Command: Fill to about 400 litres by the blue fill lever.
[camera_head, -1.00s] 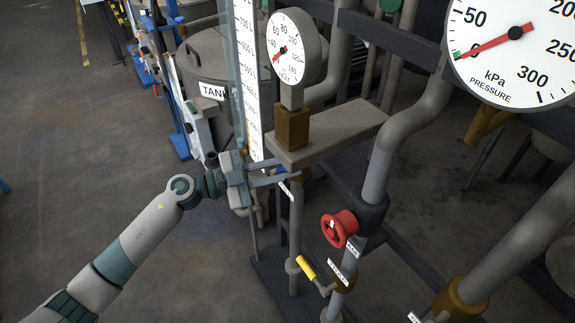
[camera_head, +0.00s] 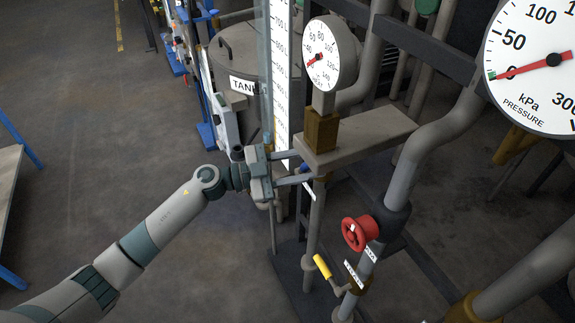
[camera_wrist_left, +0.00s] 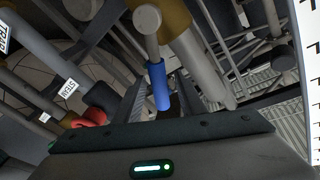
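The blue fill lever (camera_head: 304,168) shows as a short blue handle under the beige bracket. In the left wrist view its blue grip (camera_wrist_left: 160,86) hangs from a grey rod between my fingers. My left gripper (camera_head: 309,166) is open, with one finger on each side of the lever. In the wrist view there are gaps between the grip and both fingers (camera_wrist_left: 161,98). The level gauge (camera_head: 283,75), a tall white scale marked in litres, stands just behind the gripper. Its level cannot be read clearly. My right gripper is not in view.
A red handwheel (camera_head: 360,233) and a yellow lever (camera_head: 322,266) sit on pipes below right. A small dial (camera_head: 325,55) stands on the bracket (camera_head: 365,138). A large pressure dial (camera_head: 540,62) reads near zero. Open floor lies to the left.

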